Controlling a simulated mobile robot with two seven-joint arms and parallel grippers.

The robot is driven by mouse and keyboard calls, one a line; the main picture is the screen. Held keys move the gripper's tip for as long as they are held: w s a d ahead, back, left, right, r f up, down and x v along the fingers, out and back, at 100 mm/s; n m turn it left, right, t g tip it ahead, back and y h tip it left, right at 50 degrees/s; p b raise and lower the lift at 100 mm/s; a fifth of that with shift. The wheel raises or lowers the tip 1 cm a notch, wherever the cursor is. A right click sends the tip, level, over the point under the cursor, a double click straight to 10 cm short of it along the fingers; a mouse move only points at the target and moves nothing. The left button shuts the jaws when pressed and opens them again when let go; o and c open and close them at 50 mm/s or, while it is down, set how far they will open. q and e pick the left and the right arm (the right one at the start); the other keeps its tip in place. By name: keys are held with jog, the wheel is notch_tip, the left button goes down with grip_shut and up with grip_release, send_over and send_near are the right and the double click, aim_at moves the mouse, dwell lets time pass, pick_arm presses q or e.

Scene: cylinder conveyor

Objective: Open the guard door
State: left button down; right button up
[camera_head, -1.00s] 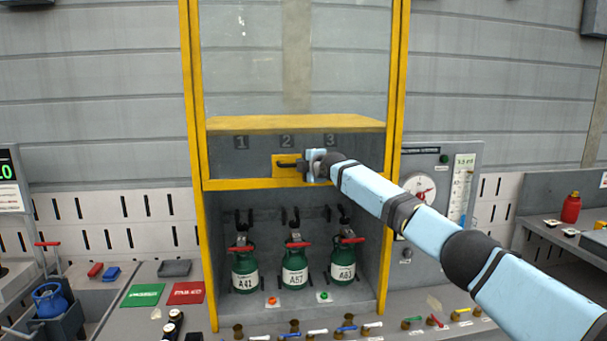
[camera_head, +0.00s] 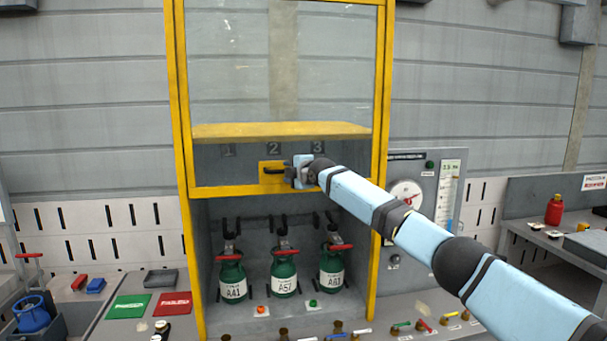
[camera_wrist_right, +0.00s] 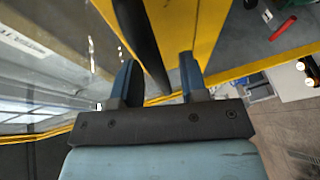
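The guard door (camera_head: 181,110) is a clear pane in a yellow frame. Its lower bar (camera_head: 230,190) is above several green cylinders, and the space below it is open. A dark bar handle (camera_head: 273,170) sits on a yellow plate near the bottom middle of the door. My right gripper (camera_head: 297,171) is at the handle's right end. In the right wrist view its two fingers (camera_wrist_right: 158,64) are apart, and the dark handle (camera_wrist_right: 139,35) appears between them, with gaps visible. Whether a finger touches it I cannot tell. My left gripper is out of view.
Green cylinders A41 (camera_head: 232,278), A57 (camera_head: 284,274) and A61 (camera_head: 331,270) stand inside the bay. A gauge panel (camera_head: 420,200) is to the right. Green (camera_head: 129,307) and red (camera_head: 173,304) pads lie on the bench at left. Coloured valve handles line the front.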

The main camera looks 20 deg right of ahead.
jog(key=b+v, duration=0.3)
jog(key=v, duration=1)
